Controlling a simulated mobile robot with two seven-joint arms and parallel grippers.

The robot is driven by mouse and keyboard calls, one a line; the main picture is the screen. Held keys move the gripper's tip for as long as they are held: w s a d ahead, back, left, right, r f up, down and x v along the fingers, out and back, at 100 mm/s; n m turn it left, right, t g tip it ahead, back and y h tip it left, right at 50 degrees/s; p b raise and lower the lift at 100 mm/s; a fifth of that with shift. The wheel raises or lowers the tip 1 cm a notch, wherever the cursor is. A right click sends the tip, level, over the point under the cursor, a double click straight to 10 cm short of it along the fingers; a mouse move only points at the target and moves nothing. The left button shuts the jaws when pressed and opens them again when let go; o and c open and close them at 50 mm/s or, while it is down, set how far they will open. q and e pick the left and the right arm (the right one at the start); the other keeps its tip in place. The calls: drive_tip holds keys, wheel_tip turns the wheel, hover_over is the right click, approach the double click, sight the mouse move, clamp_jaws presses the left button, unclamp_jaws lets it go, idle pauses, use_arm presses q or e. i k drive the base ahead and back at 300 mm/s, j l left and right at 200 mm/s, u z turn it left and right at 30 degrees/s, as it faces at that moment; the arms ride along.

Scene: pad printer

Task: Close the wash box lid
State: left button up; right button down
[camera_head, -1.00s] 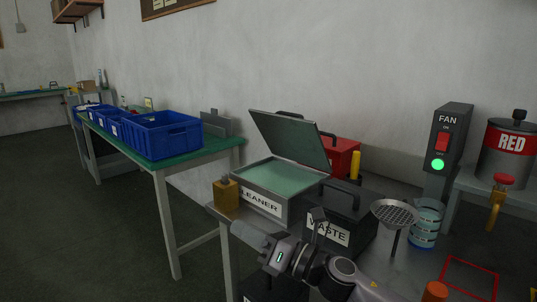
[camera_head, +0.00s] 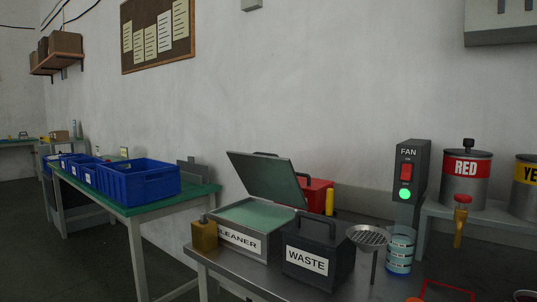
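The grey box labelled CLEANER (camera_head: 241,242) stands on the metal bench at the lower middle and appears to be the wash box. Its lid (camera_head: 266,179) is open, raised and tilted back along the rear, with a dark handle on its far side. The pale green inside of the box shows. The black WASTE box stands close at its right and hides part of its front right. Neither of my grippers is in view.
The black WASTE box (camera_head: 317,257) has a handle on top. A yellowish can (camera_head: 204,235) stands left of the cleaner box. A red box (camera_head: 317,193) sits behind the lid. A mesh strainer (camera_head: 368,235), a blue-banded beaker (camera_head: 399,250) and the FAN switch (camera_head: 408,172) are at right.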

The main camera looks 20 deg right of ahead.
sight(272, 177)
drive_tip(key=i+j+z, duration=0.35)
drive_tip(key=i+j, duration=0.2)
drive_tip(key=i+j+z, duration=0.35)
drive_tip(key=i+j, duration=0.35)
